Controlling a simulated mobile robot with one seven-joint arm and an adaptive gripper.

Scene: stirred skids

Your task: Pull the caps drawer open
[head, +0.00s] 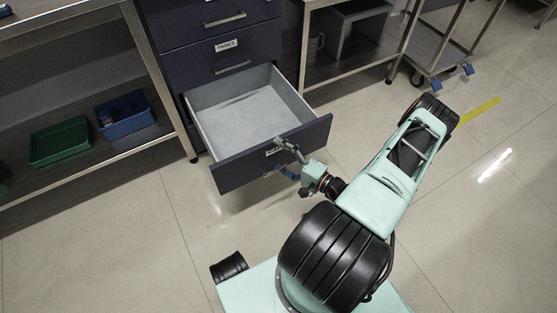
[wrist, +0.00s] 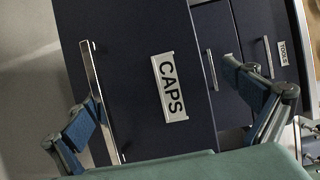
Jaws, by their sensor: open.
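The caps drawer (head: 258,161) stands far out of the dark blue cabinet, and its pale grey inside looks empty. Its front fills the middle of the wrist view, with a white CAPS label (wrist: 169,87) and a metal bar handle (wrist: 92,72) to the left of the label. My gripper (head: 284,160) is at the drawer front, over the label area in the head view, and hides the handle there. In the wrist view its fingers (wrist: 170,112) are spread wide, one overlapping the handle's lower part. I cannot tell whether it touches. Nothing is held.
Shut drawers with bar handles (head: 233,67) are above the open one. A shelf at left holds a green bin (head: 60,142) and a blue bin (head: 125,114). A metal bench (head: 345,75) and a wheeled cart (head: 440,50) stand to the right. Floor in front is clear.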

